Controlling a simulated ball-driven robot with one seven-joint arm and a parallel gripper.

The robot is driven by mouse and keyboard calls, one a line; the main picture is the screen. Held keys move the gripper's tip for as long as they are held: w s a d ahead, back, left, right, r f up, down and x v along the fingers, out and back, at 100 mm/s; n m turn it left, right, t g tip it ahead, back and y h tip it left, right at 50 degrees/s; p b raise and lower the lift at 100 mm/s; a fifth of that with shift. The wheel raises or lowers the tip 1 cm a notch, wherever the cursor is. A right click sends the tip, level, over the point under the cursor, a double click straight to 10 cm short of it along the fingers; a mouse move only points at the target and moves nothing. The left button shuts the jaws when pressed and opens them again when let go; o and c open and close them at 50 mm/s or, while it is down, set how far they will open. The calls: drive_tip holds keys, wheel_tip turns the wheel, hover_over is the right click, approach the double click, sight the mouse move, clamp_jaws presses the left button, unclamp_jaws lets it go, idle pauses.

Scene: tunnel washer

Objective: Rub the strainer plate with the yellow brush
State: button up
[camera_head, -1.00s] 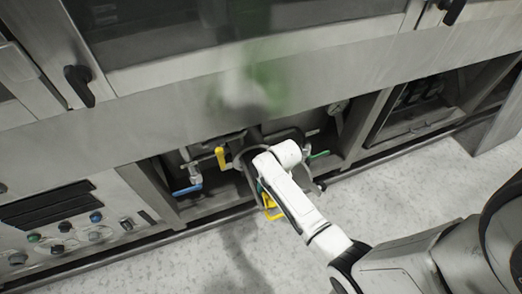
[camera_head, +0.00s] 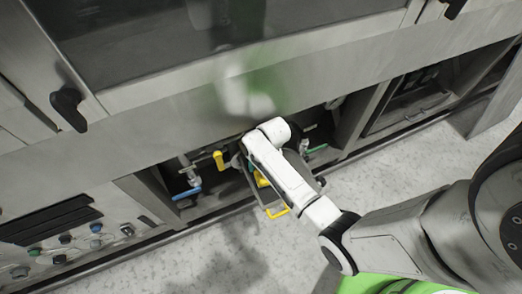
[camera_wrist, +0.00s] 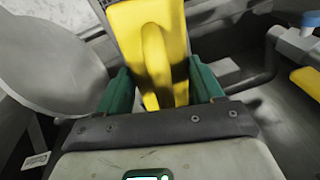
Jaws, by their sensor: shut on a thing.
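My gripper (camera_wrist: 161,88) has its two green fingers shut on the yellow brush (camera_wrist: 151,40), whose yellow body fills the space between them in the wrist view. In the head view my white arm reaches into the low open bay and hides most of the gripper; a bit of yellow (camera_head: 261,179) shows beside the wrist. A pale grey rounded plate-like surface (camera_wrist: 50,62) lies left of the gripper in the wrist view. I cannot tell whether it is the strainer plate, or whether the brush touches anything.
A yellow valve lever (camera_head: 219,160), a blue one (camera_head: 187,193) and a green one (camera_head: 316,149) are around the bay. A yellow loop handle (camera_head: 278,211) sticks out at the bay's front. A control panel (camera_head: 68,238) is at left. The floor (camera_head: 400,172) in front is clear.

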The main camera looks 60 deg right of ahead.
drive_tip(key=shift+r+p, duration=2.6)
drive_tip(key=shift+r, duration=0.25)
drive_tip(key=shift+a+f, duration=0.1)
